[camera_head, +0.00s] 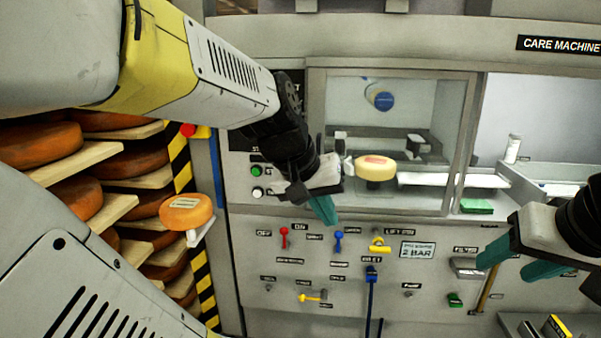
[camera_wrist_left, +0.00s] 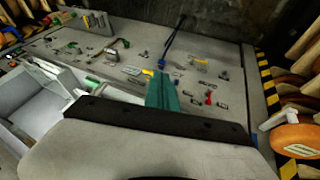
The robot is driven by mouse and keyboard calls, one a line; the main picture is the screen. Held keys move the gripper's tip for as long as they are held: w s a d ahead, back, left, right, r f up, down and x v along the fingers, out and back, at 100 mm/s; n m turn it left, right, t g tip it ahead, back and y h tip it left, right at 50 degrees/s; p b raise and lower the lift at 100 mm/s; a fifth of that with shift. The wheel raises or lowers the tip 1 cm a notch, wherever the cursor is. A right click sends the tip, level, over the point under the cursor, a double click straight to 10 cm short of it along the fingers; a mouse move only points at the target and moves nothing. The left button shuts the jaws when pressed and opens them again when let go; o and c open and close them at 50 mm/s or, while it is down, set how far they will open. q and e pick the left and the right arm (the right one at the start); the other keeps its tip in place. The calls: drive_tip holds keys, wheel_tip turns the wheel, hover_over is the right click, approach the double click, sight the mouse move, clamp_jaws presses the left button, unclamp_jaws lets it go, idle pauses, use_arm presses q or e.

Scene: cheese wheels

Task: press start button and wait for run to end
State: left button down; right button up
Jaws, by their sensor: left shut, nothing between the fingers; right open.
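The care machine's front panel carries a green button (camera_head: 257,171) with a second, pale button (camera_head: 257,192) below it. Labels beside them are partly hidden by my left arm. My left gripper (camera_head: 325,209) is shut and empty, its teal fingers pointing down in front of the panel, to the right of and below the buttons and apart from them. Its fingers also show in the left wrist view (camera_wrist_left: 162,92). My right gripper (camera_head: 518,262) is open and empty at the right. A cheese wheel (camera_head: 375,167) sits on a support inside the machine's windowed chamber.
Below the buttons the panel holds a red lever (camera_head: 283,237), a blue lever (camera_head: 338,241) and yellow valves (camera_head: 312,297). Shelves of cheese wheels (camera_head: 40,145) stand left, with one wheel (camera_head: 186,211) on a bracket. A red knob (camera_head: 187,130) sits by the striped post.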

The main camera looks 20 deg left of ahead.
sight(256, 172)
use_arm(q)
drive_tip(key=w+a+f+n+t+h, duration=0.15)
drive_tip(key=w+a+f+n, duration=0.25)
drive_tip(key=w+a+n, duration=0.7)
drive_tip(key=w+a+f+n+t, duration=0.1)
drive_tip(key=w+a+f+t, duration=0.1)
drive_tip(key=a, duration=0.8)
drive_tip(key=w+a+f+n+t, duration=0.1)
drive_tip(key=w+a+t, duration=0.1)
drive_tip(key=a, duration=0.7)
drive_tip(key=shift+w+a+f+n, duration=0.4)
drive_tip(key=shift+w, duration=0.45)
drive_tip(key=shift+y, duration=0.25)
drive_tip(key=shift+w+a, duration=0.35)
drive_tip(key=shift+w, duration=1.05)
drive_tip(key=shift+w+a, duration=0.4)
drive_tip(key=shift+w, duration=1.05)
drive_tip(key=shift+w+a, duration=0.35)
drive_tip(key=shift+w, duration=1.05)
drive_tip(key=shift+w+a, duration=0.1)
drive_tip(key=shift+w, duration=0.25)
